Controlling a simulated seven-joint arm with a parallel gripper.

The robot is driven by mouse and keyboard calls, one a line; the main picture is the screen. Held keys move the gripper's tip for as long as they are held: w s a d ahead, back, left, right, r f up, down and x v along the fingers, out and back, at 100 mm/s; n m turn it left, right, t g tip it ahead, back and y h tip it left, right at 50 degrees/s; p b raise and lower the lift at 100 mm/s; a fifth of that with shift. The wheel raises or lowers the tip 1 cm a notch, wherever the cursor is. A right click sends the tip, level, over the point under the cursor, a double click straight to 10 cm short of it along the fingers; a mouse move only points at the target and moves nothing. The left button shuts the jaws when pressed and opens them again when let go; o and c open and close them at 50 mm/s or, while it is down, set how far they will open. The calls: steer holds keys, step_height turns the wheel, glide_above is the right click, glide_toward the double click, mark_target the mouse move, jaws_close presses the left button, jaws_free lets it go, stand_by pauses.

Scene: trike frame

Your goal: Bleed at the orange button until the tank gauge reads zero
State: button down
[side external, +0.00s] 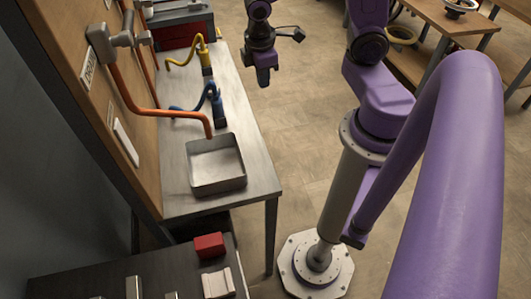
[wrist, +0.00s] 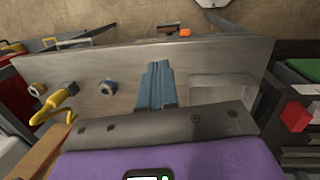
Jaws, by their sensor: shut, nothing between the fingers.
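My gripper (side external: 264,80) hangs in the air right of the metal bench in the side external view, clear of everything there. In the wrist view its blue-grey fingers (wrist: 157,75) are together with nothing between them. I cannot make out an orange button or a tank gauge in either view. An orange pipe (side external: 123,92) runs from a grey fitting on the wooden panel, beside a "DRAIN" label (side external: 89,70), to above a square grey tray (side external: 217,180). A small orange piece (wrist: 184,32) shows at the back in the wrist view; I cannot tell what it is.
The metal bench (side external: 240,120) carries a yellow tool (side external: 205,60) and a blue tool (side external: 216,106), each with a hose. A dark bench in front holds a red block (side external: 209,246). A wooden table (side external: 450,20) stands at upper right. Open floor lies right of the bench.

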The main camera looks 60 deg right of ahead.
steer(key=d+f+m+g+y, duration=0.1)
steer(key=d+f+m+g, duration=0.1)
steer(key=d+f, duration=1.15)
steer(key=s+d+f+m+t+y, duration=0.25)
steer(key=s+f+y, duration=0.25)
steer(key=s+f, duration=0.65)
steer(key=a+f+m+t+y, duration=0.1)
steer(key=a+m+t, duration=0.4)
steer(key=a, duration=0.4)
steer(key=shift+f+t, duration=0.15)
steer(key=shift+t, duration=0.4)
steer(key=w+a, duration=0.6)
steer(key=shift+a, duration=0.15)
